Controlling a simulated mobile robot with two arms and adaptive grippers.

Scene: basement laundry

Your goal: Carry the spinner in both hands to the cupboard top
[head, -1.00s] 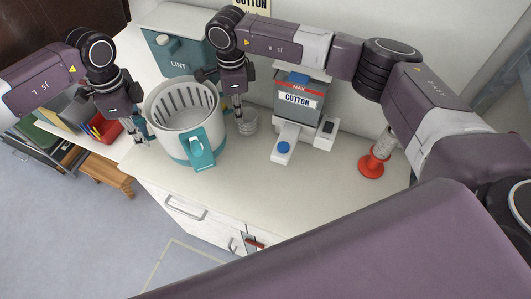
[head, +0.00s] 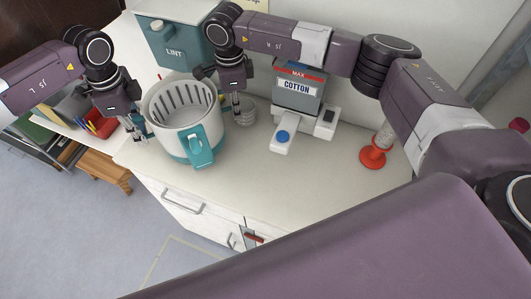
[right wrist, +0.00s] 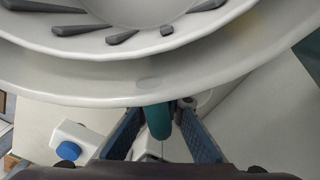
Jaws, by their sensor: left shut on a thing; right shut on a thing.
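The spinner (head: 172,131) is a round white tub with a slotted inner basket and a teal lower band and front latch. It is upright over the left part of the cupboard top (head: 262,178); I cannot tell whether its base touches. My left gripper (head: 143,133) is shut at its left side. My right gripper (head: 236,112) is shut at its right side. In the right wrist view the spinner's pale rim (right wrist: 120,92) fills the top, and blue fingers (right wrist: 168,125) close about a teal handle (right wrist: 158,121). The left grip point is partly hidden.
A teal LINT box (head: 172,46) stands behind the spinner. A COTTON dispenser (head: 298,94) and a red-based stand (head: 373,157) are further right. The front middle of the top is clear.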

